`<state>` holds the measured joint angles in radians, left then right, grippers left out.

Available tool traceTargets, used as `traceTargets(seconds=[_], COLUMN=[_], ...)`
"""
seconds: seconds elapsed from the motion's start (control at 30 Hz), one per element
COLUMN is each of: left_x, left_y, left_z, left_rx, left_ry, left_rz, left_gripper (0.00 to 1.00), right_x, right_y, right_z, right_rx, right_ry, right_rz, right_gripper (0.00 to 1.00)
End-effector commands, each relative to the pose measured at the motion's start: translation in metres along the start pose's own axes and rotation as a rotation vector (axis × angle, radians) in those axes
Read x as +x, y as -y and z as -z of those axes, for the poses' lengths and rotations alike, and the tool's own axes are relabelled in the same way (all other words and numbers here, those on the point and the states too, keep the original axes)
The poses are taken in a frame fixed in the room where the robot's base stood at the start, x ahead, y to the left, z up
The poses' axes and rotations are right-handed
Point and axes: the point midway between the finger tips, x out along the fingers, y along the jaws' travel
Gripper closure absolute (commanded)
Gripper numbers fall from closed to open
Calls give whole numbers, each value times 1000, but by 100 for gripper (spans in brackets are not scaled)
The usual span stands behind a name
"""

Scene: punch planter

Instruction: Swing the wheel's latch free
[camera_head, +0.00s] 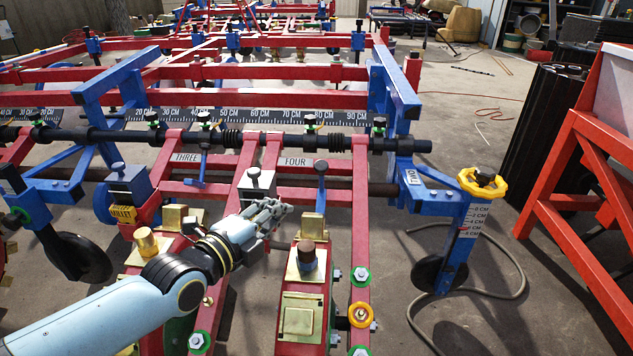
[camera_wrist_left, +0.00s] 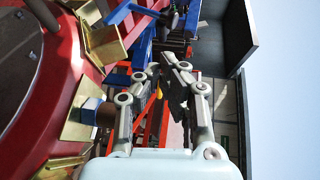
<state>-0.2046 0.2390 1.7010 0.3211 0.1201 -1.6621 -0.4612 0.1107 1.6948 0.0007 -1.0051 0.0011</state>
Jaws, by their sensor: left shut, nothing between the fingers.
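A black wheel (camera_head: 437,274) stands on the floor at the right, under a blue upright (camera_head: 459,245) with a depth scale (camera_head: 474,217) beside it. A yellow handwheel (camera_head: 483,183) with a dark knob tops this upright. A small red piece shows on the upright; I cannot tell whether it is the latch. My left gripper (camera_head: 272,211) is shut and empty, left of the wheel and apart from it, above the red planter units. In the left wrist view its fingers (camera_wrist_left: 177,78) show with nothing between them. My right gripper is not in view.
Brass-lidded red units (camera_head: 303,278) stand below and right of my left gripper. A hose (camera_head: 507,297) curls on the floor around the wheel. A red frame (camera_head: 582,150) stands at the far right.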

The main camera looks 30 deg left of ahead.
Motion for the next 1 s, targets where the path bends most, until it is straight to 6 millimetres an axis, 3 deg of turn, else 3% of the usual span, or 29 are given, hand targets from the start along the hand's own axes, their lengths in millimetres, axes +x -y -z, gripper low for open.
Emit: traceTargets(seconds=[0.2, 0.57, 0.8, 1.0], left_x=[23, 99, 128, 135], left_y=[-4, -5, 9, 12], left_z=[0, 0, 0, 0], left_rx=[-1, -2, -2, -1], left_ry=[0, 0, 0, 0], left_rz=[-1, -2, -1, -1], left_gripper=[100, 100, 100, 100], right_x=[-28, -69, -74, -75], right_y=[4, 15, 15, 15], right_z=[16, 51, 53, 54], right_rx=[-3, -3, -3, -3], right_ry=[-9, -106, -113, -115], right_rz=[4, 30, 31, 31], right_gripper=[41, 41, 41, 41])
